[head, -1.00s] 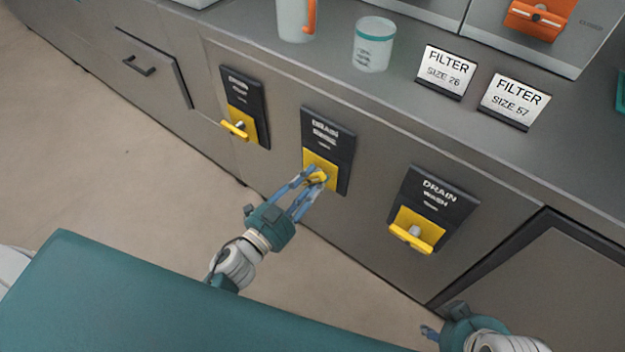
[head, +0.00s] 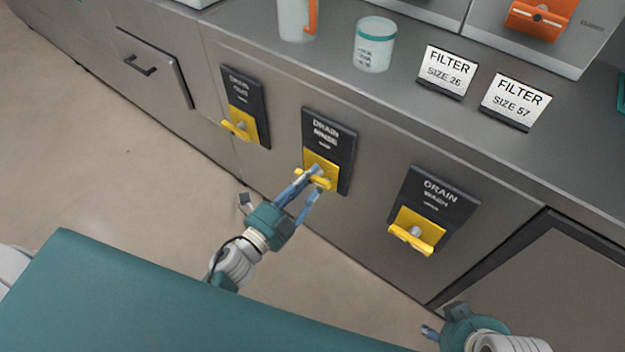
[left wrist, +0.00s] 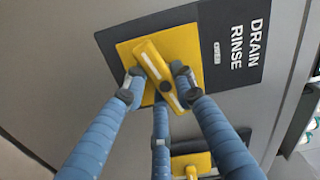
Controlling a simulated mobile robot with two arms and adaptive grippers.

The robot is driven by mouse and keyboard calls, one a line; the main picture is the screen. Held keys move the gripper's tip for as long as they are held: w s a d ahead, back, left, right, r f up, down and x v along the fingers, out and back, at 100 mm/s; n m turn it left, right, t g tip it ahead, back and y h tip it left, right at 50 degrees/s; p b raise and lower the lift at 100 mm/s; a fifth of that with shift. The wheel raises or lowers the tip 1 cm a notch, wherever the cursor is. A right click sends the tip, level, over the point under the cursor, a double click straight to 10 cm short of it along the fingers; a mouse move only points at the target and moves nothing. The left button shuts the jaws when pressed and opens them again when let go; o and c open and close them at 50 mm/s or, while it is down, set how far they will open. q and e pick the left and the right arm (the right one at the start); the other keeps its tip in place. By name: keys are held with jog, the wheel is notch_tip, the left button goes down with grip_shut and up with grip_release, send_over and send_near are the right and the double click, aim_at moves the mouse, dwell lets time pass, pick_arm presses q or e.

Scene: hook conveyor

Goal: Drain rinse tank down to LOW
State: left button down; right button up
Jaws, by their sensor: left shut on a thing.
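The DRAIN RINSE valve has a black label plate (head: 329,132) and a yellow backing plate with a yellow bar handle (head: 313,179) on the grey cabinet front. My left gripper (head: 318,181) is shut on this handle. In the left wrist view, the handle (left wrist: 158,66) lies slanted across the yellow plate (left wrist: 190,45), with my left gripper's fingers (left wrist: 159,78) on both sides of it. The small line under DRAIN RINSE is too small to read. My right gripper (head: 431,332) is at the bottom right, away from the valves, mostly hidden by its own arm.
Similar yellow-handled drain valves sit left (head: 240,128) and right, the right one labelled DRAIN WASH (head: 416,231). On the counter above stand a pitcher (head: 292,18), a teal-banded cup (head: 373,46) and two FILTER signs (head: 447,72) (head: 515,102). The floor to the left is clear.

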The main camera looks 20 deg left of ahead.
pick_arm(q)
jog(key=shift+f+m, duration=0.1)
jog(key=shift+m, duration=1.1)
jog(key=c, duration=1.4)
grip_release()
jog(key=shift+a, duration=0.1)
jog(key=v, duration=1.2)
